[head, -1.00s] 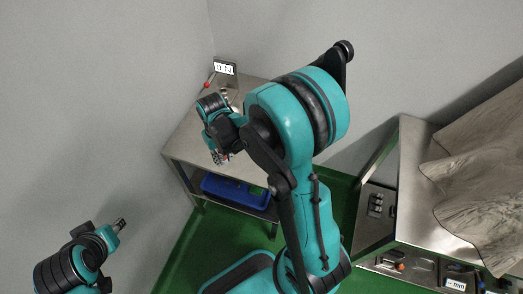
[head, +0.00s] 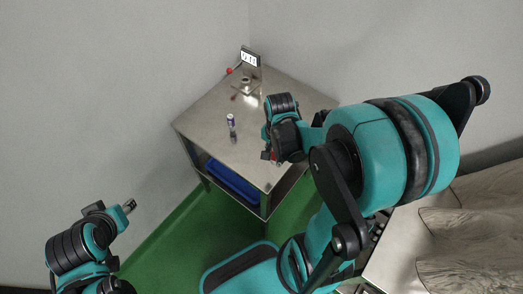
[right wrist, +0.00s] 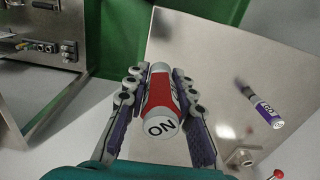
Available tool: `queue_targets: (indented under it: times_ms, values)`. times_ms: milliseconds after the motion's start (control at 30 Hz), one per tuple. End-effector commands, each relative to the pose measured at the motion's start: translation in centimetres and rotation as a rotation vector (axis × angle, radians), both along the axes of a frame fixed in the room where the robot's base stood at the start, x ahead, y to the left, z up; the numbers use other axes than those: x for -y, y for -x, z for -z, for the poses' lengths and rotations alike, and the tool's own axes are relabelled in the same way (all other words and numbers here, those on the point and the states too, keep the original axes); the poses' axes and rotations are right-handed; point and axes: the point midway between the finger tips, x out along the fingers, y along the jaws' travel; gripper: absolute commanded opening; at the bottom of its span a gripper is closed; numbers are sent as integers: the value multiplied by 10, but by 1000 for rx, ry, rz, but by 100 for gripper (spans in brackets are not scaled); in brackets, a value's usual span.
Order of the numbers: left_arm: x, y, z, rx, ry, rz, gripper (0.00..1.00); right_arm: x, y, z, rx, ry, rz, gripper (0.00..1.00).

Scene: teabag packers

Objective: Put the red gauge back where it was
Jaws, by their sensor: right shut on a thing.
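My right gripper (right wrist: 158,100) is shut on the red gauge (right wrist: 162,97), a red cylinder with white ends and "ON" on the near end. In the head view my right gripper (head: 270,158) is at the front right part of the steel table (head: 205,118), and the red gauge is mostly hidden there. A purple and white gauge (head: 231,121) is on the table, left of the gripper; it also shows in the right wrist view (right wrist: 266,112). My left gripper (head: 128,206) is off to the left, away from the table; its jaw opening is too small to read.
A small metal fixture (head: 244,86) stands towards the table's back, near a display (head: 249,57) and a red ball (head: 229,71). A blue bin (head: 232,184) is under the tabletop. A cloth-covered bench (head: 470,220) stands at the right. The tabletop between gauge and gripper looks clear.

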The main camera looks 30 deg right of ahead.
Motion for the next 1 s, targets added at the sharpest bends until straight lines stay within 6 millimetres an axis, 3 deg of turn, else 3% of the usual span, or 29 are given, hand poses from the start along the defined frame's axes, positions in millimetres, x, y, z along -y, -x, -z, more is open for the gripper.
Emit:
queue_targets:
  times_ms: [300, 500, 667, 900, 1000]
  values:
    - [0, 0, 30, 0, 0, 0, 40, 9, -71, 47, 0, 0, 6, 0]
    - [0, 0, 39, 0, 0, 0, 40, 13, -103, 65, 0, 0, 4, 0]
    - [0, 0, 42, 0, 0, 0, 40, 13, -110, 70, 0, 0, 4, 0]
    - [0, 0, 59, 0, 0, 0, 40, 13, -110, 104, 0, 0, 4, 0]
    - [0, 0, 60, 0, 0, 0, 40, 14, -110, 109, 0, 0, 4, 0]
